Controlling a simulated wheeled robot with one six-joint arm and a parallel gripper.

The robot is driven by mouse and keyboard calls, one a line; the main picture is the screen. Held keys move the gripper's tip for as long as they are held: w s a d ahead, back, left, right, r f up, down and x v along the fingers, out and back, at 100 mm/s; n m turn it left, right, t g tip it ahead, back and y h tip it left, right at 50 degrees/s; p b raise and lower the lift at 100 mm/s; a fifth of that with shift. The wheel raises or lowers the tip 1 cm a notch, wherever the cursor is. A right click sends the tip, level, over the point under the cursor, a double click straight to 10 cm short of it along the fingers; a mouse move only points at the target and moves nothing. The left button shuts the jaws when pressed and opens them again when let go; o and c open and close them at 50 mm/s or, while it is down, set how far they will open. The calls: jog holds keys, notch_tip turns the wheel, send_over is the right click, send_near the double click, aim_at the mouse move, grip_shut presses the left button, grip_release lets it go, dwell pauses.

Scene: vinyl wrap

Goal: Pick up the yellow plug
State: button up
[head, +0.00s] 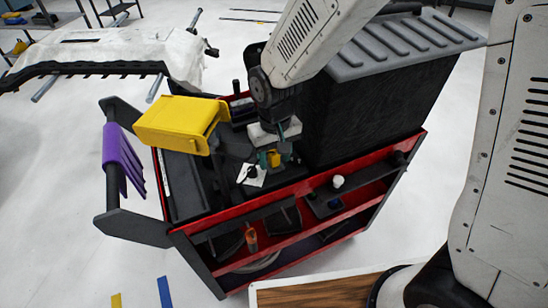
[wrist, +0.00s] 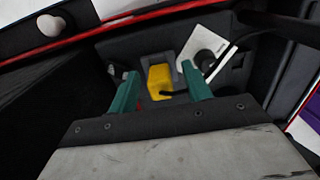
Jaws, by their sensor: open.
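The yellow plug (wrist: 160,78) lies in a dark compartment of the cart's top, in the wrist view.
A white card (head: 252,176) with a black round item lies beside the plug. The red and black cart (head: 290,240) carries a large black bin (head: 380,100) right of my arm and a yellow box (head: 178,125) to the left. A purple cloth (head: 122,160) hangs on the cart handle.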

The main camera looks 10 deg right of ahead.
jog(key=shift+f, duration=0.1)
jog(key=shift+c, duration=0.3)
jog(key=c, duration=1)
jog(key=shift+o, duration=0.2)
